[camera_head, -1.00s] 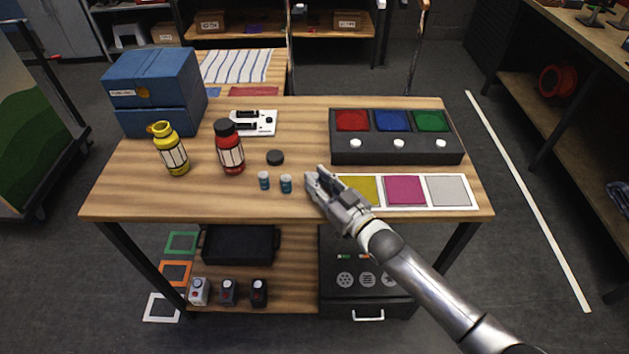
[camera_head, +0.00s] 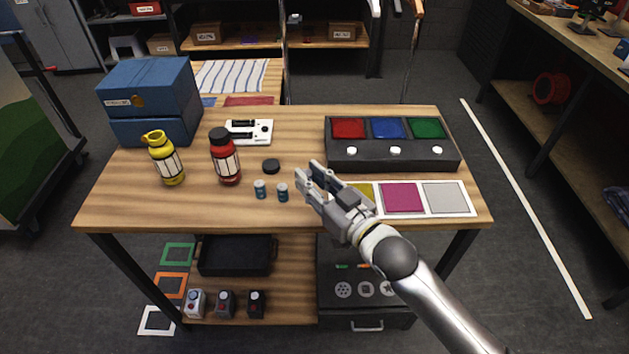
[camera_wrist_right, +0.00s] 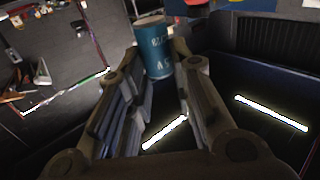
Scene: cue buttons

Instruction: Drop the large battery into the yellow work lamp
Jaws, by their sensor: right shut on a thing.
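The yellow work lamp (camera_head: 165,158) stands upright at the left of the table, with a yellow loop at its top. My right gripper (camera_head: 314,179) is over the table, right of the two small teal batteries and well to the right of the lamp. It is shut on a larger teal-blue battery (camera_wrist_right: 155,49) with a pale end, seen between the fingertips in the right wrist view. In the head view the fingers mostly hide this battery (camera_head: 318,170). My left gripper is not in view.
A red lamp (camera_head: 225,157) with a black top stands between the yellow lamp and my gripper. A black cap (camera_head: 271,166) and two small batteries (camera_head: 260,189) (camera_head: 283,191) lie nearby. A button box (camera_head: 393,155) stands at right, a blue box (camera_head: 152,95) behind the lamps.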

